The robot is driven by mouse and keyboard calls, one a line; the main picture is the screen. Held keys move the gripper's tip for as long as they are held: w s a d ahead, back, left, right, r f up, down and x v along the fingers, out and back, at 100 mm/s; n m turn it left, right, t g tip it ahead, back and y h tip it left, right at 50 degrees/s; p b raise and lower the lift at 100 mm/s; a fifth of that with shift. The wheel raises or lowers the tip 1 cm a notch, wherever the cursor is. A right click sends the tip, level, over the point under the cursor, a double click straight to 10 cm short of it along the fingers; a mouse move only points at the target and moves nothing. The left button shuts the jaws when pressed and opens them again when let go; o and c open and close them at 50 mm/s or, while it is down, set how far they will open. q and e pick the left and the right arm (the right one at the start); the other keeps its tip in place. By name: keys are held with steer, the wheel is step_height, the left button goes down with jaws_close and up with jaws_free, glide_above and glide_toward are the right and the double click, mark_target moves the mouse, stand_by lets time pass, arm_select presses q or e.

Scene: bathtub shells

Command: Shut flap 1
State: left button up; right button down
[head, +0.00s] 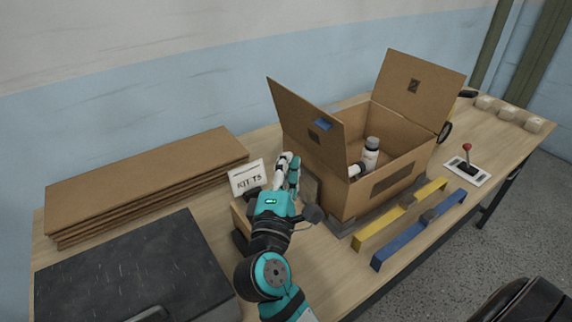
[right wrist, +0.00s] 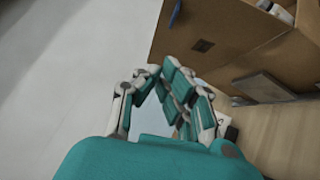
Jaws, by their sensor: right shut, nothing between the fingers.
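An open cardboard box (head: 345,197) stands on the table. Its left flap (head: 290,105), with a dark printed square and blue tape, stands up and leans outward; I take it as flap 1, though its mark is too small to read. The far right flap (head: 425,82), which seems marked 2, also stands up. My right gripper (head: 288,165) is shut and empty, just left of the box and below the left flap. In the right wrist view, the fingers (right wrist: 158,78) are close to the left flap (right wrist: 225,25); contact cannot be told. My left gripper is out of view.
A white bottle (head: 371,150) lies or stands inside the box. A KIT T5 sign (head: 247,178) is left of my gripper. Stacked cardboard sheets (head: 150,180) and a dark case (head: 130,270) fill the left. Yellow (head: 400,215) and blue (head: 420,230) bars lie in front.

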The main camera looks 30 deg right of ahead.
steer(key=w+d+r+p, duration=0.2)
steer(key=w+d+p, duration=0.1)
steer(key=d, duration=0.4)
steer(key=shift+w+d+p, duration=0.15)
steer(key=shift+w+p, duration=0.25)
steer(key=shift+w, duration=0.3)
steer(key=shift+w, duration=0.1)
